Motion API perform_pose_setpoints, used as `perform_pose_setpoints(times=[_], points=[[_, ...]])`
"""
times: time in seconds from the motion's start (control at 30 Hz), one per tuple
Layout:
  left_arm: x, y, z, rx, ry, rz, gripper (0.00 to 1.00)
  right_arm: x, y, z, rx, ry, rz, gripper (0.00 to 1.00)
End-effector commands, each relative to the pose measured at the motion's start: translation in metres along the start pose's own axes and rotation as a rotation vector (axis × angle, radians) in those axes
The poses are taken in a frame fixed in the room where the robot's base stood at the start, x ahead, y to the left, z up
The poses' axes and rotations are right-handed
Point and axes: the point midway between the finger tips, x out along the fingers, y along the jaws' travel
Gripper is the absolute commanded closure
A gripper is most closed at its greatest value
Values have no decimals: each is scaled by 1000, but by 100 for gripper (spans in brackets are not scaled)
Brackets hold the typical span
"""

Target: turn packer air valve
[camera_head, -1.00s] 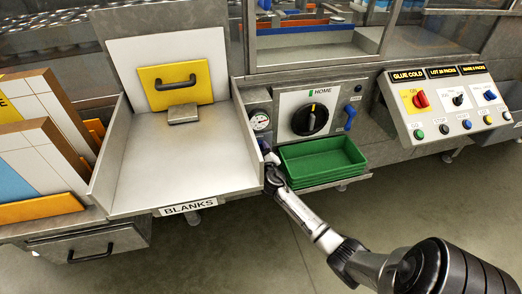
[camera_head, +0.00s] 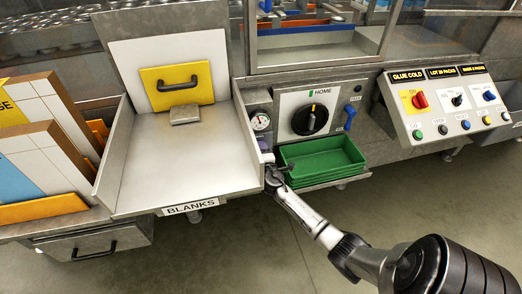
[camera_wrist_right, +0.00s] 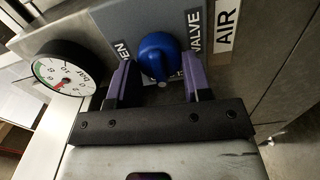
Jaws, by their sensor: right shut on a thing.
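The packer air valve is a blue knob (camera_wrist_right: 158,57) on a grey plate in the right wrist view. A strip reading "AIR" and the word "VALVE" are on its right. Lettering ending in "EN" is on its left, and lettering below it is partly hidden. My right gripper (camera_wrist_right: 158,74) has its purple fingers on both sides of the knob and is shut on it. In the head view my right gripper (camera_head: 269,160) is below the gauge, beside the blanks tray, and hides the knob there. My left gripper is not in view.
A pressure gauge (camera_wrist_right: 64,76) sits close left of the knob. A green tray (camera_head: 322,160) is just right of my gripper. The steel blanks tray (camera_head: 160,165) has a side wall close on the left. A black HOME dial (camera_head: 310,119) is above the green tray.

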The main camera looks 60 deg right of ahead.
Motion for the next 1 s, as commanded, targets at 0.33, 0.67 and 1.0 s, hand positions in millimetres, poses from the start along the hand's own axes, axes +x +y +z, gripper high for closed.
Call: perform_pose_setpoints(times=[0.33, 0.67, 1.0], points=[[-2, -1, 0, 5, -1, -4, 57, 0, 0, 0, -90, 1, 1, 78], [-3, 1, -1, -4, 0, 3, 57, 0, 0, 0, -101, 1, 1, 78], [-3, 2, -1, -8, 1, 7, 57, 0, 0, 0, -99, 1, 1, 36]])
